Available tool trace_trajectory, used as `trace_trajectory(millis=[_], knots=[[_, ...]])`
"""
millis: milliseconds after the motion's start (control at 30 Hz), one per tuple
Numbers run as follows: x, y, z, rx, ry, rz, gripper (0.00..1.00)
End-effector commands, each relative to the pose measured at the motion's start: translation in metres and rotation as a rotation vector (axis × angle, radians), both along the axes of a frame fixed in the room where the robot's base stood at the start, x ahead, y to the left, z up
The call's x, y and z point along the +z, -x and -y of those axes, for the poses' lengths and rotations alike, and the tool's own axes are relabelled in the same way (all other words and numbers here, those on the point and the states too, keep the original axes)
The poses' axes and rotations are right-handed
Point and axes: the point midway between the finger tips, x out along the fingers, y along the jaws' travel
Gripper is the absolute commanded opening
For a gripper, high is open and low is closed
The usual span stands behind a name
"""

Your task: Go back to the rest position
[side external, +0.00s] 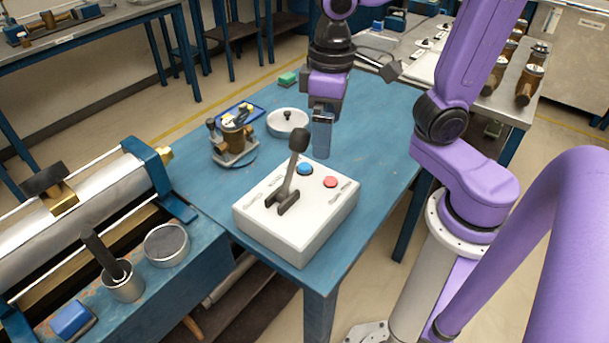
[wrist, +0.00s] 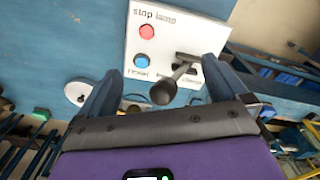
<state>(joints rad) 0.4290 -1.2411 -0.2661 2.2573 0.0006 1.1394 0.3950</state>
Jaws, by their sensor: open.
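My gripper (side external: 322,135) hangs fingers down over the blue table (side external: 378,118), just behind the control box in the side view. In the wrist view my gripper (wrist: 165,92) has its two fingers wide apart with nothing held between them. The white control box (side external: 310,228) carries a lever (side external: 289,178) with a dark knob, a blue button (side external: 305,169) and a red button (side external: 330,182). The lever stands up, tilted, and its knob (wrist: 163,92) appears between the fingers in the wrist view; I cannot tell that anything touches it.
A brass meter (side external: 235,138) on a stand and a round white lidded dish (side external: 288,121) stand left of my gripper. A green block (side external: 288,78) lies at the table's far edge. A bench with a large cylinder (side external: 90,215) adjoins at left. The table's right side is clear.

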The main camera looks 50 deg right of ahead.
Motion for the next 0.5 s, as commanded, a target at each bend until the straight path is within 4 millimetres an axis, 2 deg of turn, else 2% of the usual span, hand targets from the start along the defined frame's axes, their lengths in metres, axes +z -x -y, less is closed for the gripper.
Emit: trace_trajectory(millis=[500], knots=[[-0.045, 0.083, 0.035, 0.567, -0.008, 0.013, 1.00]])
